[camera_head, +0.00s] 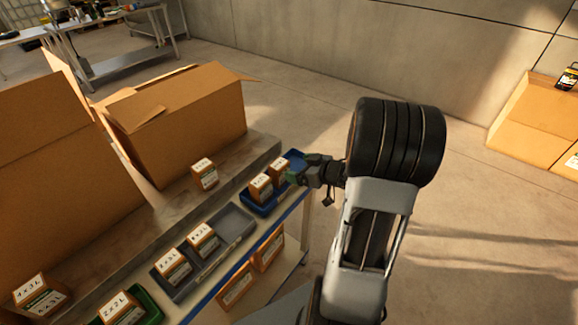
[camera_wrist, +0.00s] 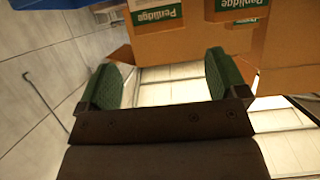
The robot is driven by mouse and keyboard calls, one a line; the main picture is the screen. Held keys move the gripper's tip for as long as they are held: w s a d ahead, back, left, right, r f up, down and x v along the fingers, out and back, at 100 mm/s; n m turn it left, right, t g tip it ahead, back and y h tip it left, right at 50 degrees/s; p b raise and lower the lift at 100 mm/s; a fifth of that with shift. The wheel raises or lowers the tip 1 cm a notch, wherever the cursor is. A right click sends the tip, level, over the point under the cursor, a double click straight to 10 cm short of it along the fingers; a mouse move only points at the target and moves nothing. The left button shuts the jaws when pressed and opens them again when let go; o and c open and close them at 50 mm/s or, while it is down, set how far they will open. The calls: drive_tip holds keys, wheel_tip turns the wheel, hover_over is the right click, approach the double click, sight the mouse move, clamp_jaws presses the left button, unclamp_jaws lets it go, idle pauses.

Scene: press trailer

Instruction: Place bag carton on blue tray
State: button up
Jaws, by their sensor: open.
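My gripper (camera_head: 297,175) is at the right end of the blue tray (camera_head: 262,209), beside the cartons in it. In the wrist view its green-padded fingers (camera_wrist: 165,78) are apart with nothing between them. The tray holds two small orange-brown cartons with white tops, a nearer one (camera_head: 261,188) and a farther one (camera_head: 279,169). A similar carton (camera_head: 204,174) stands on the raised ledge behind. I cannot tell which is the bag carton. In the wrist view, cartons with green labels (camera_wrist: 157,14) show beyond the fingers; a blue edge (camera_wrist: 55,3) is at upper left.
A grey tray (camera_head: 233,224) holds two cartons (camera_head: 203,238). A green tray (camera_head: 149,303) holds another carton (camera_head: 121,309). More cartons (camera_head: 268,248) sit on the shelf below. Large open boxes (camera_head: 190,120) stand behind. The floor to the right is mostly clear.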

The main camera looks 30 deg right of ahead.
wheel_tip(320, 180, up, 9)
drive_tip(key=m+g+h, duration=0.1)
drive_tip(key=m+h, duration=0.3)
drive_tip(key=h, duration=0.5)
drive_tip(key=s+a+m+g+y, duration=0.1)
drive_tip(key=s+a+g+y, duration=0.2)
drive_tip(key=s+a+g, duration=0.4)
drive_tip(key=s+a, duration=0.7)
drive_tip(key=shift+s+r, duration=0.15)
drive_tip(key=shift+r, duration=0.15)
drive_tip(key=shift+a, duration=0.1)
